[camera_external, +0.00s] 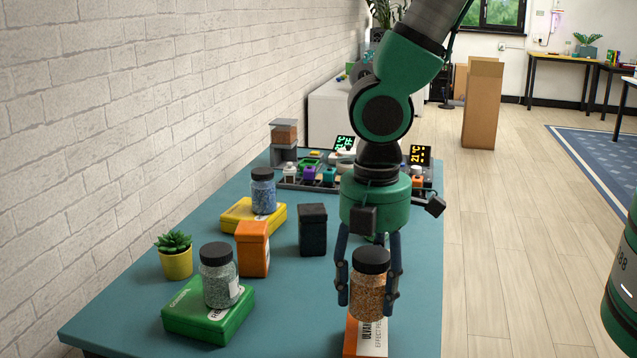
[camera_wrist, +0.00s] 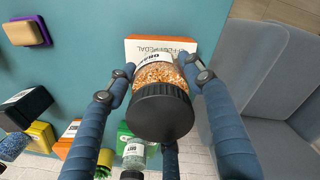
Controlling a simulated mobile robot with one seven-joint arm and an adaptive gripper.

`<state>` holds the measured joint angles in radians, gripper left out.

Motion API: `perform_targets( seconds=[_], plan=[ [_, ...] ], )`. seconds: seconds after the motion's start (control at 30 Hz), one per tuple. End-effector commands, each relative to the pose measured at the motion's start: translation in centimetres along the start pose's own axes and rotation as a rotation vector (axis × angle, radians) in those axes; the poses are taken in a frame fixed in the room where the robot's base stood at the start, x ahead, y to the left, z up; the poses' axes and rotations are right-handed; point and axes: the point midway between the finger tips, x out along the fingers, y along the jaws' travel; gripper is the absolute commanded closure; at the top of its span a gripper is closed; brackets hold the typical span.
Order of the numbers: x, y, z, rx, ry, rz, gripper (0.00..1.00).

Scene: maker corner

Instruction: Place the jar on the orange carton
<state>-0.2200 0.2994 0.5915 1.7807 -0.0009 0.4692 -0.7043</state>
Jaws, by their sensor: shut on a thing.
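A clear jar of orange-brown granules with a black lid (camera_external: 369,295) is held upright between the fingers of my gripper (camera_external: 367,297). In the wrist view the jar's black lid (camera_wrist: 160,112) faces the camera, between the fingertips of my gripper (camera_wrist: 159,73). An orange carton with a white printed label (camera_external: 366,342) lies flat at the table's near right, directly below or just in front of the jar; it also shows in the wrist view (camera_wrist: 139,46). The jar hides part of the carton, and I cannot tell whether they touch.
On the teal table (camera_external: 300,310) stand a green box (camera_external: 190,318) bearing a jar (camera_external: 218,272), an upright orange box (camera_external: 252,250), a black box (camera_external: 312,230), a potted plant (camera_external: 176,261) and a yellow box (camera_external: 238,214) bearing a blue-filled jar (camera_external: 263,192).

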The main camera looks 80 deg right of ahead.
Motion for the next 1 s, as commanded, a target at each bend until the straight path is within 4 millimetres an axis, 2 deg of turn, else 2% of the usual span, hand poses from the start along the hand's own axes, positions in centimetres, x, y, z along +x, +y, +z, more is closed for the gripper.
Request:
perform_targets(
  seconds=[0.33,0.8,0.83,0.9,1.0],
  plan=[
    [3.1,0.0,0.0,0.000,0.000,0.000,0.87],
    [3.7,0.0,0.0,0.000,0.000,0.000,0.87],
    [3.7,0.0,0.0,0.000,-0.001,0.000,0.46],
    [3.7,0.0,0.0,0.000,0.000,0.000,0.32],
    [3.7,0.0,0.0,0.000,0.000,0.000,0.29]
  ],
)
